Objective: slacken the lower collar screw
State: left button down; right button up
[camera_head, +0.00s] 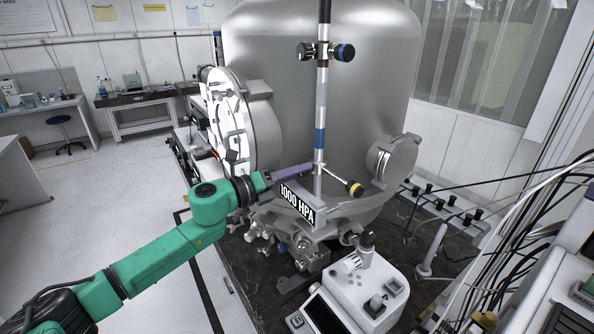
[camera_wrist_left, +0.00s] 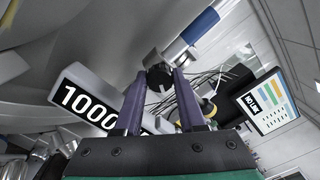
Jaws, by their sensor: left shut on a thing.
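The vertical rod (camera_head: 321,95) stands in front of the big steel vessel and carries two collars. My left gripper (camera_head: 302,170) reaches the lower collar from the left. In the wrist view its purple fingers (camera_wrist_left: 158,84) are shut on a black ridged knob (camera_wrist_left: 158,74), the collar's screw; in the head view the fingers hide this knob. The upper collar (camera_head: 322,51) has a black knob and a blue-ringed knob (camera_head: 345,52). My right gripper is out of view.
A "1000 HPA" sign (camera_head: 297,203) sits just below my left fingers. The steel vessel (camera_head: 270,40) fills the space behind the rod. A white instrument (camera_head: 365,290) stands in front at the lower right, with cables (camera_head: 520,210) beyond it. Open floor lies left.

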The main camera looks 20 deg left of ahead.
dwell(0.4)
pick_arm(q)
jog(key=c, duration=0.5)
grip_release()
jog(key=shift+w, duration=0.1)
jog(key=b+v, duration=1.4)
jog(key=b, duration=0.8)
jog(key=shift+s, duration=0.25)
jog(key=shift+a+f, duration=0.1)
jog(key=shift+a, duration=0.05)
